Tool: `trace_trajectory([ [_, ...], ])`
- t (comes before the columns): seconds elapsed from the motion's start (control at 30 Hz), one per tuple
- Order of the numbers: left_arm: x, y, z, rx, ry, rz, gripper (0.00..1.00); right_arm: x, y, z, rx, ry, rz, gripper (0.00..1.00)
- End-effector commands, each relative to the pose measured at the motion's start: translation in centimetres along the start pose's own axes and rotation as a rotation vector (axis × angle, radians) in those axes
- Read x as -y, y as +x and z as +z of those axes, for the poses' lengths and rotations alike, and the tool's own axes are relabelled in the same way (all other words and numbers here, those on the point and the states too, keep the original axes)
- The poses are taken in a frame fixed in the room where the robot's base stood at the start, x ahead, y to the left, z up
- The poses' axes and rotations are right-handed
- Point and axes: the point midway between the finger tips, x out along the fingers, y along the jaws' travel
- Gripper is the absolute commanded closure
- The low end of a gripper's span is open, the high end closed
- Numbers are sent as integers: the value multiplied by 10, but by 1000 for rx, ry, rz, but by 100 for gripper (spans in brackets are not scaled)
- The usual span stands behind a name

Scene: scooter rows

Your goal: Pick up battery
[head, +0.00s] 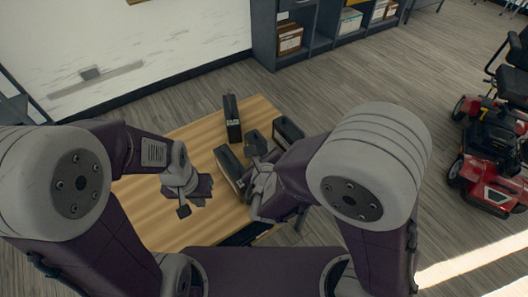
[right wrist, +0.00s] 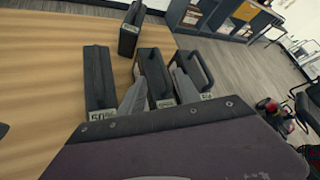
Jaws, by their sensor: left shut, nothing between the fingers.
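Several dark batteries with pale labels are on the wooden table (head: 160,225). One battery (head: 232,118) stands at the back; it also shows in the right wrist view (right wrist: 131,30). Three more are in a row: a left one (right wrist: 99,75), a middle one (right wrist: 154,70) and a right one (right wrist: 193,72). My right gripper (right wrist: 160,82) is open, its two grey fingers on either side of the middle battery; I cannot tell whether they touch it. In the head view my right gripper (head: 262,183) partly hides the row. My left gripper (head: 184,207) is shut and empty over the table's left part.
The left battery stands close beside my right gripper's left finger, and the right battery close to the other. A shelf with boxes (head: 290,40) is at the back. A red mobility scooter (head: 495,160) stands at the right. The table's left part is bare.

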Motion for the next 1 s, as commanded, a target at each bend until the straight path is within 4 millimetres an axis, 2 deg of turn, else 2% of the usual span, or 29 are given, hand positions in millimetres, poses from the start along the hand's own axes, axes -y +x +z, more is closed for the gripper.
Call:
trace_trajectory([
  [0.03, 0, -7, -1, -1, 0, 0, 100, 1, 4, 0, -5, -1, 1, 61],
  [0.1, 0, 1, 0, 0, 0, 0, 100, -1, 16, -2, -2, 3, 0, 61],
  [0.33, 0, 3, 0, 1, 0, 0, 100, 1, 28, -2, -2, 4, -1, 61],
  [0.5, 0, 8, 1, 0, 0, 0, 100, 5, 60, -4, -3, 4, 0, 61],
  [0.6, 0, 8, 1, 1, 0, 0, 100, 5, 71, -3, -1, 3, 2, 61],
  [0.83, 0, 8, 1, 0, 0, 0, 100, 5, 73, -2, 0, 3, 3, 61],
  [0.87, 0, 8, 1, 0, 0, 0, 100, 5, 73, -2, 1, 3, 3, 66],
  [0.9, 0, 8, 1, 0, 0, 0, 100, 5, 73, -2, 0, 3, 3, 77],
  [1.0, 0, 8, 1, 0, 0, 0, 100, 5, 73, -2, 0, 3, 3, 100],
])
